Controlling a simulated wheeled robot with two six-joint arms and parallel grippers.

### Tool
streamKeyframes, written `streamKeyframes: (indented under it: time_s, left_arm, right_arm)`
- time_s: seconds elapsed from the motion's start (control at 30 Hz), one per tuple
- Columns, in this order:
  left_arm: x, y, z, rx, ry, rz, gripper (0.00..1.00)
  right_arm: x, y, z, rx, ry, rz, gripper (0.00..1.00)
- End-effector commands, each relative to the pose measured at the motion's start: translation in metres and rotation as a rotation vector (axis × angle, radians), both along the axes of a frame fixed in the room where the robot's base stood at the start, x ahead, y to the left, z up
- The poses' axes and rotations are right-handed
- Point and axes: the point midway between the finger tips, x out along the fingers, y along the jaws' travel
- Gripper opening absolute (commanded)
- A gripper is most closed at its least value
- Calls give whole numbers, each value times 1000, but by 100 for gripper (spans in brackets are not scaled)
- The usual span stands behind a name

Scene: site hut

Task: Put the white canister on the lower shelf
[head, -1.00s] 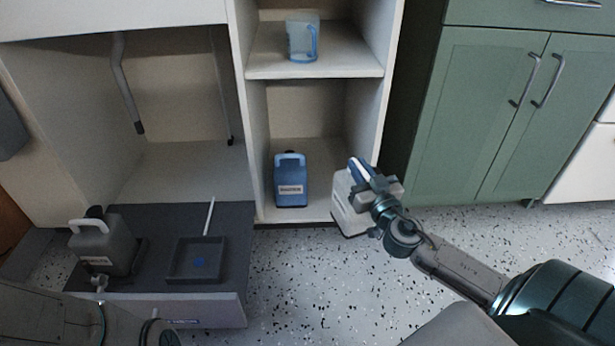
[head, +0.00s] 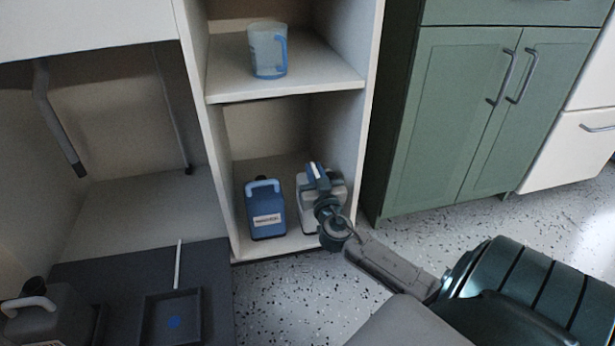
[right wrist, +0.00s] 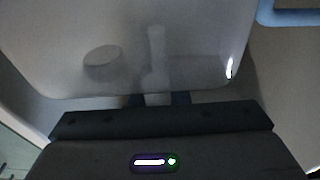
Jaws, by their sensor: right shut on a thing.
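The white canister (head: 306,211) is inside the lower bay of the shelf unit, right of a blue canister (head: 266,212). My right gripper (head: 318,182) is shut on the white canister at its top. The canister looks upright, its base close to the lower shelf (head: 279,245); I cannot tell if it touches. In the right wrist view the white canister (right wrist: 125,50) fills most of the picture, with a blue handle (right wrist: 290,17) at upper right. My left gripper is out of view.
A clear blue jug (head: 267,52) stands on the upper shelf (head: 330,79). The right side wall (head: 361,130) of the bay is close to my gripper. Green cabinet doors (head: 465,120) stand to the right. A grey canister (head: 48,318) and a dark tray (head: 150,325) are at lower left.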

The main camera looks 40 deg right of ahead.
Motion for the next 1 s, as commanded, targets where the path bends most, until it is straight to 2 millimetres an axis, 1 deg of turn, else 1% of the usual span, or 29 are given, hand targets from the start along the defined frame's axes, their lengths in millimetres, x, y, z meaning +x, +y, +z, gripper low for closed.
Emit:
streamKeyframes:
  time_s: [0.03, 0.1, 0.2, 0.3, 0.43, 0.6, 0.7, 1.0]
  left_arm:
    - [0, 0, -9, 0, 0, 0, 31]
    - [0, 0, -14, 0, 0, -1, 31]
    - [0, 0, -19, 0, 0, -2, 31]
    - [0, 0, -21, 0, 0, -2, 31]
    - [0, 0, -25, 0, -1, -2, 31]
    - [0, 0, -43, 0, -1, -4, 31]
    - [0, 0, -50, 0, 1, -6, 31]
    - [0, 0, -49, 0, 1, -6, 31]
  right_arm:
    - [13, -8, -3, -1, -5, -2, 0]
    - [26, -17, -5, -1, -4, -1, 0]
    - [41, -26, -6, 0, -2, -1, 0]
    - [49, -31, -6, 0, -2, 0, 0]
    - [51, -32, -10, 0, -1, 1, 0]
    - [51, -32, -34, 0, 1, 0, 0]
    - [50, -32, -42, 0, 0, 0, 0]
    - [50, -32, -41, 0, -1, 1, 0]
